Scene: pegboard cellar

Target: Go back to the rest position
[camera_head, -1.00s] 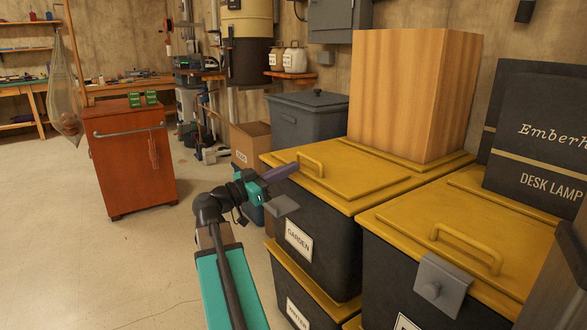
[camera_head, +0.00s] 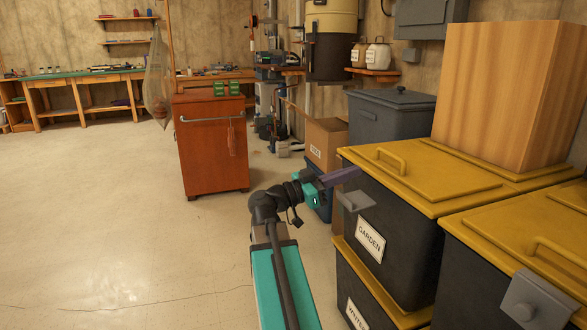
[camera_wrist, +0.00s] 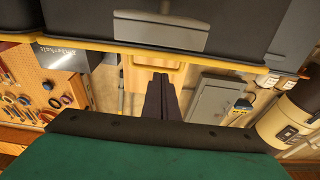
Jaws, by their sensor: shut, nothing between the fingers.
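My gripper (camera_head: 343,176) is at the end of my teal and dark arm in the head view, beside the upper front of the bin labelled GARDEN (camera_head: 375,235). It appears in front of the bin's yellow lid edge; I cannot tell whether it touches. In the wrist view my gripper (camera_wrist: 160,82) shows as two dark fingers lying together, with nothing between them. The wrist view is upside down, with a yellow rim (camera_wrist: 200,60) and a dark bin front with a grey latch (camera_wrist: 160,32) at the top.
A wooden block (camera_head: 500,95) stands on the yellow-lidded bins at the right. A red-brown cabinet (camera_head: 212,145) stands behind my arm. A cardboard box (camera_head: 327,140) and a grey lidded bin (camera_head: 390,130) are beyond the gripper. Open floor (camera_head: 100,210) lies to the left.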

